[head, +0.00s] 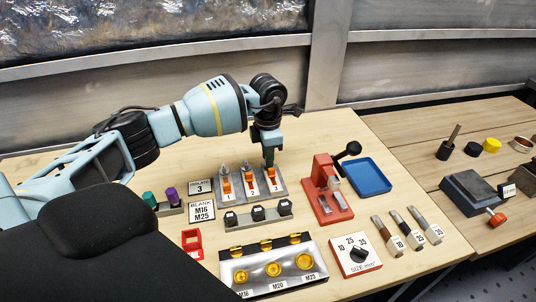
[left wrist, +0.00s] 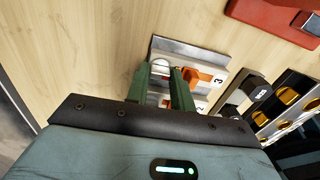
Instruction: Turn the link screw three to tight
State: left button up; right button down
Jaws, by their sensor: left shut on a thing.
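The link block (head: 287,189) is a grey plate with three white, numbered stations, each with an orange link. Station three (head: 275,185) is the rightmost in the head view; its number and orange link (left wrist: 204,75) show in the left wrist view. My left gripper (head: 270,160) points down over station three. Its green fingers (left wrist: 166,84) are shut on link screw three, which is mostly hidden between them. Stations one (head: 226,196) and two (head: 250,191) have their screws standing in the open. My right gripper is not in view.
A red press-like stand (head: 325,190) and a blue tray (head: 366,177) are right of the block. In front are a rack of black pieces (head: 258,214), a tray with yellow glands (head: 268,268) and a size dial (head: 358,254). Bare wood lies behind the block.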

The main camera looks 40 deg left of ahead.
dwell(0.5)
pick_arm(q)
jog(key=o, duration=1)
jog(key=shift+r, duration=3.9)
jog(key=shift+f, duration=0.1)
